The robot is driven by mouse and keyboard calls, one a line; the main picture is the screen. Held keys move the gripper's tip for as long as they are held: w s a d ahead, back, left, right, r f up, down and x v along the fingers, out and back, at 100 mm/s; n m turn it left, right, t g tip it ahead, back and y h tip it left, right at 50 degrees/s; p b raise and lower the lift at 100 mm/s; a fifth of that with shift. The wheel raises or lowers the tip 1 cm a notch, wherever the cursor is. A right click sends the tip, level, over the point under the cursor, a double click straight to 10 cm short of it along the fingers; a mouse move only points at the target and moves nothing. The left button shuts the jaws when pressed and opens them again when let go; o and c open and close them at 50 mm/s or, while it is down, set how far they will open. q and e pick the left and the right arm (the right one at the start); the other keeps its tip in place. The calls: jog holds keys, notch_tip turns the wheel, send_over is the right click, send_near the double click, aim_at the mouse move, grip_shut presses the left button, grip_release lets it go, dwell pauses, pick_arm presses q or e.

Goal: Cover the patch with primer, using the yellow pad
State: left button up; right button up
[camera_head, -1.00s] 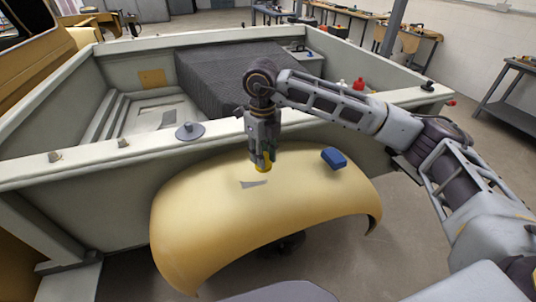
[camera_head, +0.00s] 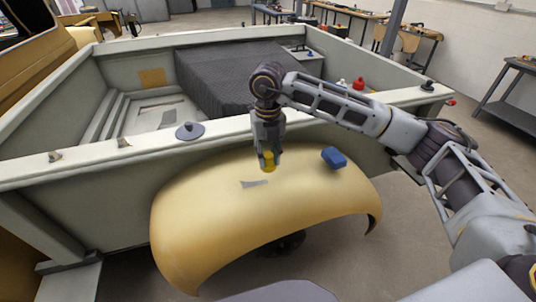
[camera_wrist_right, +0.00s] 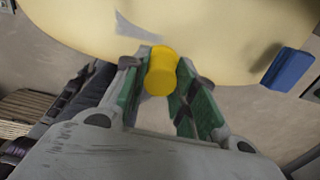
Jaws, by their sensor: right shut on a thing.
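The yellow pad (camera_head: 268,161) is a small round piece held between the fingers of my right gripper (camera_head: 268,155). It also shows in the right wrist view (camera_wrist_right: 161,72), between the green-lined fingers. The pad hangs over the yellow curved fender (camera_head: 220,222); I cannot tell whether it touches the surface. The grey patch (camera_head: 254,184) is on top of the fender, left of the pad and a little nearer to me. The patch also shows in the right wrist view (camera_wrist_right: 132,28), left of the pad. My left gripper is not in view.
A blue block (camera_head: 334,158) rests on the fender to the right of the pad. Behind the fender is the grey truck bed wall (camera_head: 110,170). A grey disc-shaped knob (camera_head: 189,131) and small lumps sit on its rim. A red bottle (camera_head: 358,84) stands farther back.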

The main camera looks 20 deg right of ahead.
aim_at(268, 167)
jog(key=shift+f, duration=0.2)
jog(key=shift+f+b, duration=1)
jog(key=shift+f, duration=1.85)
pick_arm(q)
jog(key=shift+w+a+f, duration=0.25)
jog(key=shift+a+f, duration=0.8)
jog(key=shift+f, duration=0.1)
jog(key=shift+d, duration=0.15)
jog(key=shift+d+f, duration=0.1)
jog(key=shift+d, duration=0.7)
pick_arm(e)
jog(key=shift+f, duration=0.1)
pick_arm(q)
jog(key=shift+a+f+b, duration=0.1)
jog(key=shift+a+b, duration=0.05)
jog(key=shift+b, duration=0.2)
pick_arm(e)
jog(key=shift+f, duration=0.1)
